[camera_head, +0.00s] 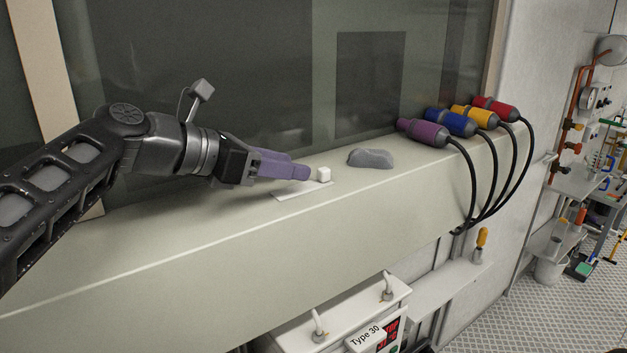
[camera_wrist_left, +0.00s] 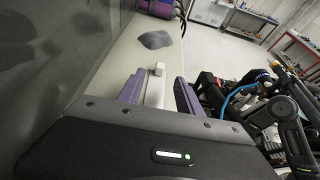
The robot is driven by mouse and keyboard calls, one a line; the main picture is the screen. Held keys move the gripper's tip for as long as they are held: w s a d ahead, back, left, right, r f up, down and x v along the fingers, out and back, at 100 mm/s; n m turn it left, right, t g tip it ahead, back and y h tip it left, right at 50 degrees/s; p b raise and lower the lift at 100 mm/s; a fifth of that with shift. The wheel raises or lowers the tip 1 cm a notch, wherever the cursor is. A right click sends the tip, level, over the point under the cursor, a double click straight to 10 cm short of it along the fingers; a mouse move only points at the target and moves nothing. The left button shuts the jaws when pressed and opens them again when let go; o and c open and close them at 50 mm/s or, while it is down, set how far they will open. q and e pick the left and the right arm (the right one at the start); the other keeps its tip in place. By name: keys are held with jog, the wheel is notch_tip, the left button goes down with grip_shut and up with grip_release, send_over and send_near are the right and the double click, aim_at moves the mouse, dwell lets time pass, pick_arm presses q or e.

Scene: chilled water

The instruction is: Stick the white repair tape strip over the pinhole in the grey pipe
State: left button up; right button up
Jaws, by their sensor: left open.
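The white repair tape strip (camera_head: 290,193) lies flat on the pale ledge, with a small white block (camera_head: 324,174) at its far end. In the left wrist view the strip (camera_wrist_left: 155,92) and its block (camera_wrist_left: 158,70) show between and just beyond my purple fingers. My left gripper (camera_head: 306,173) is open, low over the ledge at the strip, its fingers apart on either side of it. I cannot tell whether they touch it. I cannot make out the grey pipe or its pinhole. My right gripper is not in view.
A grey lump (camera_head: 371,158) lies on the ledge beyond the strip. Several coloured plugs with black cables, including a purple one (camera_head: 424,132), sit at the ledge's far end. A dark window rises behind the ledge (camera_head: 200,255). A white box marked Type 30 (camera_head: 365,335) is below.

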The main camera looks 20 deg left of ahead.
aim_at(319, 170)
pick_arm(q)
jog(key=shift+x, duration=1.25)
jog(key=shift+w+d+f+p, duration=0.15)
jog(key=shift+w+d+p, duration=0.15)
jog(key=shift+p, duration=0.15)
jog(key=p+x, duration=0.1)
jog(key=x, duration=0.2)
jog(key=shift+w+d+f, duration=0.1)
jog(key=shift+w, duration=0.15)
jog(key=shift+w+d+f, duration=0.2)
jog(key=shift+w, duration=0.05)
jog(key=shift+c, duration=0.5)
grip_shut()
